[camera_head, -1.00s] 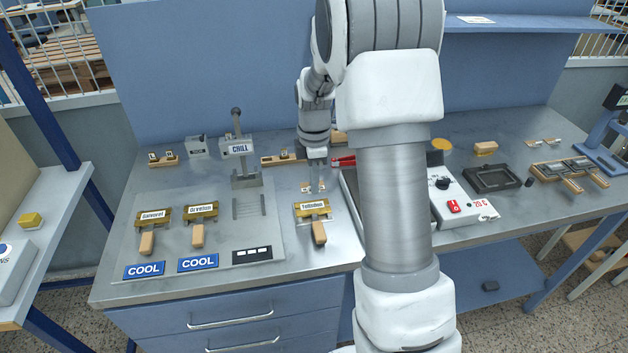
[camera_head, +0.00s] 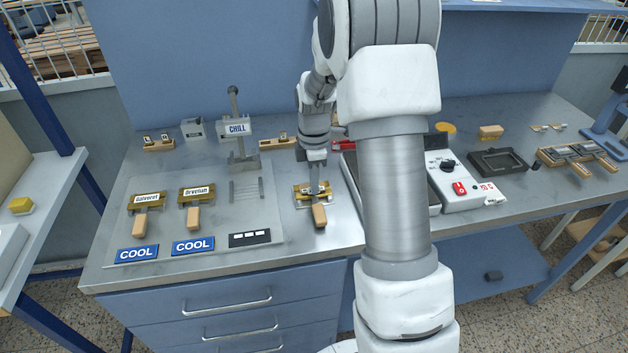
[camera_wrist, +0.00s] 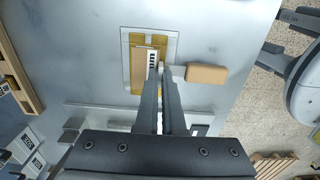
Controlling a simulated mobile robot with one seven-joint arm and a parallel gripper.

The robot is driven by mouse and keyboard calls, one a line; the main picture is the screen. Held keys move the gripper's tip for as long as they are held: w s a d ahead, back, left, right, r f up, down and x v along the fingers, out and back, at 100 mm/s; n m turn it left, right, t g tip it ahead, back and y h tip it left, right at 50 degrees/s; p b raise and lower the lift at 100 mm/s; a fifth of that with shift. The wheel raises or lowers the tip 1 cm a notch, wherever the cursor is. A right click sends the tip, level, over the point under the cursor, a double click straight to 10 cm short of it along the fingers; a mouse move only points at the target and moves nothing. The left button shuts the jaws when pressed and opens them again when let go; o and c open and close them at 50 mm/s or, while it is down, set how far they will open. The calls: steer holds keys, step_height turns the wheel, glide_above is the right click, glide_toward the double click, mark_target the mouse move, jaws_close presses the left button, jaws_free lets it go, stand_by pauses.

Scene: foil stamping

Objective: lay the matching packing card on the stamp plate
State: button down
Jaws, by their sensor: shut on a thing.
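The stamp plate (camera_head: 300,203) is brass with a wooden handle (camera_head: 319,215) and lies on the bench right of the grey mat. In the wrist view its brass shows around the edges (camera_wrist: 135,39), with the handle (camera_wrist: 207,74) to the right. In the wrist view my gripper (camera_wrist: 160,70) is shut on the packing card (camera_wrist: 139,70), a tan piece lying along the brass beside a black-marked white label (camera_wrist: 153,60). I cannot tell whether the card touches the plate.
Two labelled brass plates (camera_head: 147,199) (camera_head: 196,193) with wooden handles lie on the mat (camera_head: 220,215), above blue COOL signs (camera_head: 137,254). The CHILL stand (camera_head: 237,130) is behind. A control box (camera_head: 462,182) and a dark tray (camera_head: 497,161) stand to the right.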

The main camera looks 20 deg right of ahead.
steer(key=c, duration=1)
jaws_free()
steer(key=shift+o, duration=0.2)
step_height(320, 180, up, 17)
steer(key=p, duration=0.1)
steer(key=shift+r, duration=0.2)
